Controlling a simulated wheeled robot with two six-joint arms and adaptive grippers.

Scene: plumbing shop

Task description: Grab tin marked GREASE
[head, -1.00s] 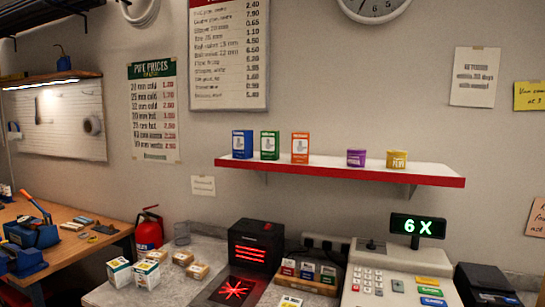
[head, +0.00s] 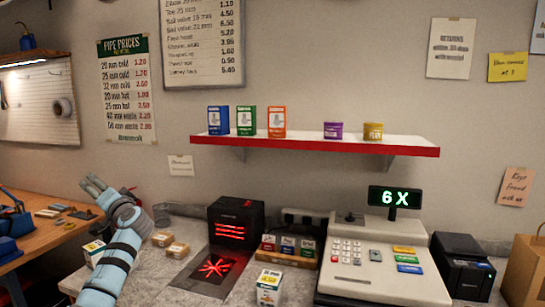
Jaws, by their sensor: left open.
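A red-edged white shelf (head: 414,147) on the wall holds two small tins at its right part. One tin is purple (head: 333,130) with a pale label band. The other is yellow (head: 373,131) with dark lettering that looks like "PLUM". The purple tin's lettering is too small to read, so I cannot confirm which tin says GREASE. My left gripper (head: 94,184) is open and empty, raised over the counter's left end, well left of and below the shelf. My right gripper is not in view.
Blue (head: 218,121), green (head: 246,120) and orange (head: 276,122) boxes stand on the shelf's left half. Wall space around the tins is clear.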

